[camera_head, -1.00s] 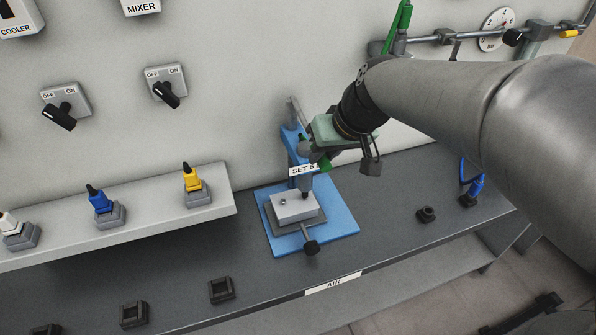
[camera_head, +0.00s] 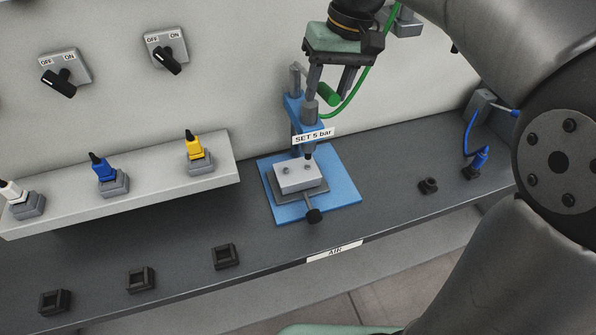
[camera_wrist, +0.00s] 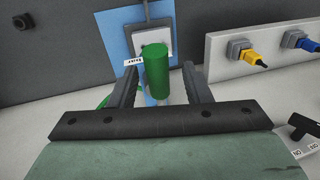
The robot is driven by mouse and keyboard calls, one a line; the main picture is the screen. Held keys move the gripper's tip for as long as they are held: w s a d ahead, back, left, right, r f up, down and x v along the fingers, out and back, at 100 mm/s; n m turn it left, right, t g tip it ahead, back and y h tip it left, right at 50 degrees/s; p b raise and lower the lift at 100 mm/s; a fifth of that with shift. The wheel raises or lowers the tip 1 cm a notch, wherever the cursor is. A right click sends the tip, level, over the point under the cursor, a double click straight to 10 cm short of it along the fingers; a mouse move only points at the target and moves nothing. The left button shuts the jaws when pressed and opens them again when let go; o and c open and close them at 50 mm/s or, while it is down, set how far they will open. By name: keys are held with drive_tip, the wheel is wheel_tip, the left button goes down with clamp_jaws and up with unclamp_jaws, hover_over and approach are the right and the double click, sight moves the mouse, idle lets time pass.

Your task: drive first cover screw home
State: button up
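A grey block (camera_head: 298,180) with small screw heads on top, a left one (camera_head: 285,170) and one at right under the driver, sits on the blue stand (camera_head: 342,190). The upright driver (camera_head: 309,127), tagged SET 5 bar, has its dark tip just above the block's right part; contact cannot be told. A green cylinder (camera_head: 328,95) projects from beside the driver's top; it also shows in the wrist view (camera_wrist: 157,72). My gripper (camera_head: 328,94) is above the driver, its fingers spread. In the wrist view the fingers stand either side of the green cylinder with gaps.
A green hose (camera_head: 362,85) curves down to the driver. A dark knob (camera_head: 315,215) sticks out from the stand's front. Yellow (camera_head: 194,148) and blue (camera_head: 103,170) plugs stand on the left shelf. The bench right of the stand has free room.

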wheel_tip(320, 180, up, 7)
drive_tip(key=d+p, duration=0.1)
drive_tip(key=p, duration=0.5)
drive_tip(key=shift+d, duration=0.3)
idle(0.6)
